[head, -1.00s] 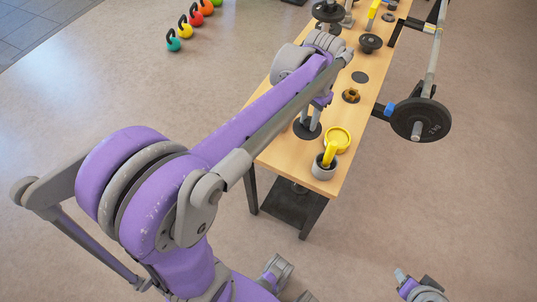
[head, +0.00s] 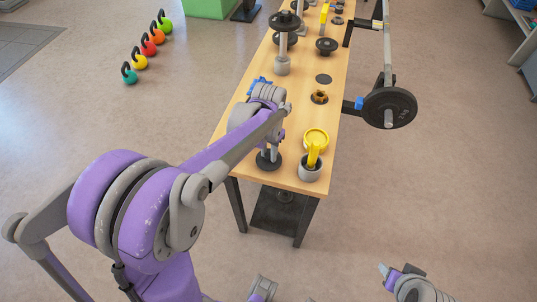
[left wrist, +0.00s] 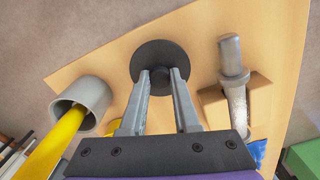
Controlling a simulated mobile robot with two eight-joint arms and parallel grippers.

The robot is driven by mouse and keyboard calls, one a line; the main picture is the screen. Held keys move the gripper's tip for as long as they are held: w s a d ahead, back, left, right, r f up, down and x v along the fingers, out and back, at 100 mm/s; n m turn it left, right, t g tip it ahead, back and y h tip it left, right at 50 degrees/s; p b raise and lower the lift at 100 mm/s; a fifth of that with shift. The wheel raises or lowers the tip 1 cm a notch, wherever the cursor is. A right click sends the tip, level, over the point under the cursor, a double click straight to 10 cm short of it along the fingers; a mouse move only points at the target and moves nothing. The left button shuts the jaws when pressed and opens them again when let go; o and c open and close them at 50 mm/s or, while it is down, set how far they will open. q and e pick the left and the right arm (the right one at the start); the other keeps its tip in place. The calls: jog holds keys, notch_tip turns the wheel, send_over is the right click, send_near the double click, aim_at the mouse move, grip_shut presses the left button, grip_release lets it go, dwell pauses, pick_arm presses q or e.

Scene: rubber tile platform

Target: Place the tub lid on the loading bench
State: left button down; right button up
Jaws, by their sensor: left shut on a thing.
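The tub lid (head: 264,163) is a round black disc with a small knob. It is over the near left part of the wooden loading bench (head: 232,133). My left gripper (left wrist: 160,76) is shut on the lid's knob, one finger on each side, and the lid (left wrist: 150,52) lies flat below the fingertips in the left wrist view. In the head view the fingers of the left gripper (head: 269,151) point down at the lid. I cannot tell whether the lid touches the bench top.
A grey cup (head: 310,174) with a yellow handled thing (head: 313,155) stands right of the lid, near a yellow dish (head: 318,134). A barbell plate (head: 389,108) juts out at the right.

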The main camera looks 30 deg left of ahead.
aim_at(269, 155)
pick_arm(q)
jog(key=shift+f, duration=0.55)
jog(key=shift+f, duration=0.1)
jog(key=c, duration=0.6)
grip_release()
jog(key=shift+c, duration=0.2)
notch_tip(269, 155, up, 12)
jog(key=p, duration=0.1)
jog(key=s+d+f+t, duration=0.2)
jog(key=s+d+f, duration=0.1)
jog(key=s, duration=0.5)
jog(key=s+d+f+n+t, duration=0.1)
jog(key=s+d+f+t, duration=0.2)
jog(key=s, duration=0.5)
jog(key=shift+s+d+f, duration=0.15)
jog(key=shift+d+f, duration=0.2)
jog(key=shift+f, duration=0.2)
